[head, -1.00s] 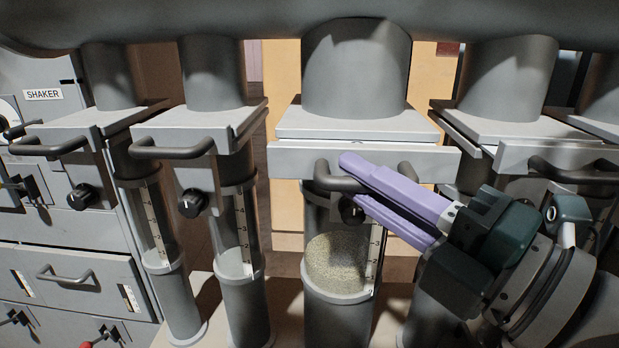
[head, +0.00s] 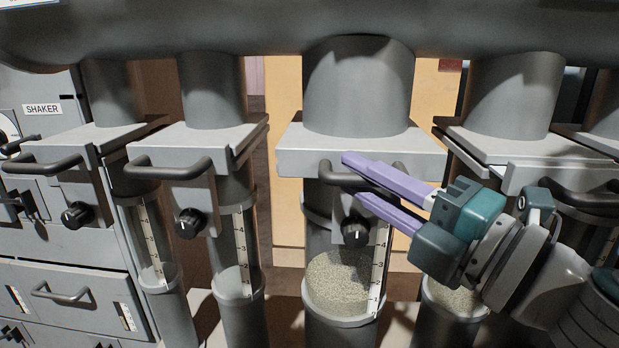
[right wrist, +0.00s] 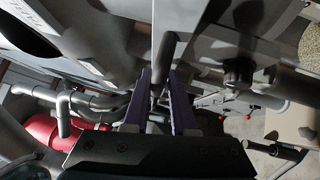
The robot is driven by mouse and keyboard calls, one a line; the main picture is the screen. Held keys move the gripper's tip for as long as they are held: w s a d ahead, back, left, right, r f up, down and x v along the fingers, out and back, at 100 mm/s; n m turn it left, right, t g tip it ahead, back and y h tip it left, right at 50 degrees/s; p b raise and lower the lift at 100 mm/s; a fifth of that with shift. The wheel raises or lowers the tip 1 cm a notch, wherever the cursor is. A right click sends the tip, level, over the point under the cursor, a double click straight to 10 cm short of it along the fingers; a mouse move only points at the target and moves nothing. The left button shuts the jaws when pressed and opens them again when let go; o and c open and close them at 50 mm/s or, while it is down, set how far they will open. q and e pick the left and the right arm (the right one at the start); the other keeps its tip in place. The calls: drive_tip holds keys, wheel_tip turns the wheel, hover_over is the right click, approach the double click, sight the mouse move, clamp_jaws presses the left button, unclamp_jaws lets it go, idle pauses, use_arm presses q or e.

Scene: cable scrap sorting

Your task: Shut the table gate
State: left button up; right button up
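The middle gate (head: 300,163) is a pale slab under the widest grey pipe (head: 358,85). Its front lines up with the plate above, with no step showing. Its dark bar handle (head: 326,172) is partly hidden by my right gripper (head: 354,178). The purple fingers are spread apart at the handle. In the right wrist view, a grey bar lies between the fingers of the right gripper (right wrist: 160,76), with room beside it. No label names this gate as the table gate. My left gripper is not in view.
Similar gates with handles stand left (head: 190,148) and right (head: 540,172); the right one juts out. A black knob (head: 355,232) sits just below the middle handle, above a clear tube with grains (head: 340,280). A SHAKER cabinet (head: 85,255) is far left.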

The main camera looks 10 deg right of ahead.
drive_tip(key=o, duration=0.4)
drive_tip(key=shift+c, duration=0.2)
drive_tip(key=b+v, duration=0.1)
drive_tip(key=v, duration=0.9)
drive_tip(key=shift+r, duration=0.15)
